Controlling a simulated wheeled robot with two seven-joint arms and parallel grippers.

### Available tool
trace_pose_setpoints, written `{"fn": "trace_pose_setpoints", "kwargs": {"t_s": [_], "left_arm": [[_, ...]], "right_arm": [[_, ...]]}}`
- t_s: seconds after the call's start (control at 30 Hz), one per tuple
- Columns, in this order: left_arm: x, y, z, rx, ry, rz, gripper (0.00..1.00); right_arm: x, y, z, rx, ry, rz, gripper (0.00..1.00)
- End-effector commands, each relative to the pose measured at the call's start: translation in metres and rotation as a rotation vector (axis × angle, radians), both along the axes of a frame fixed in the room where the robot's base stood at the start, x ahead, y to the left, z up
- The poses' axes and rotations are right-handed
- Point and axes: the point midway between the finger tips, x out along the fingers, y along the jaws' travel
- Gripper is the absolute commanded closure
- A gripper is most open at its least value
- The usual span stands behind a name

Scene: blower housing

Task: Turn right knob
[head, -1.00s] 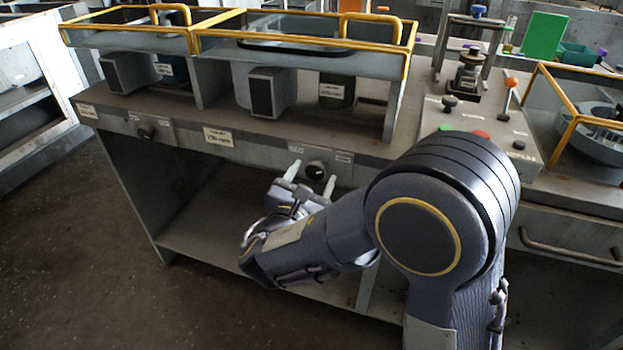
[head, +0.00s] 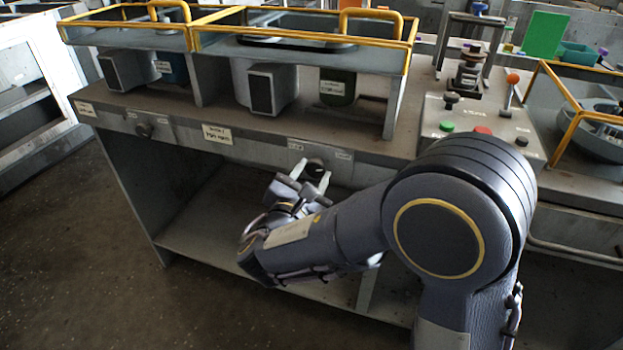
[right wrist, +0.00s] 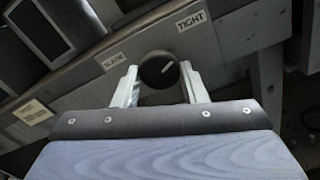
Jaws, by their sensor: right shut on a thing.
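The right knob (head: 314,171) is a round black dial on the front panel of the workbench. In the right wrist view the knob (right wrist: 159,70) shows a white pointer line aimed to the upper right, near a label reading TIGHT (right wrist: 191,20). My right gripper (head: 311,172) is at the knob, with one light finger on each side of it. In the right wrist view the right gripper (right wrist: 160,85) is shut on the knob. My left gripper is not in view.
A similar left knob (head: 144,130) sits further left on the panel. Yellow-railed blower housings (head: 300,40) stand on the bench. A control box (head: 480,125) with a green button, a red button and levers is at the right. The shelf below (head: 200,235) looks empty.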

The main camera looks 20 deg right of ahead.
Motion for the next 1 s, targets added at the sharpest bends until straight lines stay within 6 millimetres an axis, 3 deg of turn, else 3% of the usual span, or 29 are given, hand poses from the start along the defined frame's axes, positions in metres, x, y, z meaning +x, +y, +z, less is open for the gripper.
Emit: {"fn": "trace_pose_setpoints", "kwargs": {"t_s": [0.7,1.0], "left_arm": [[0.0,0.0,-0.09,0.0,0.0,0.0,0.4],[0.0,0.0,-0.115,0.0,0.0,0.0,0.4]], "right_arm": [[0.0,0.001,-0.006,0.534,-0.361,0.0,0.84],[0.0,0.001,-0.003,0.69,-0.466,-0.001,0.84]]}}
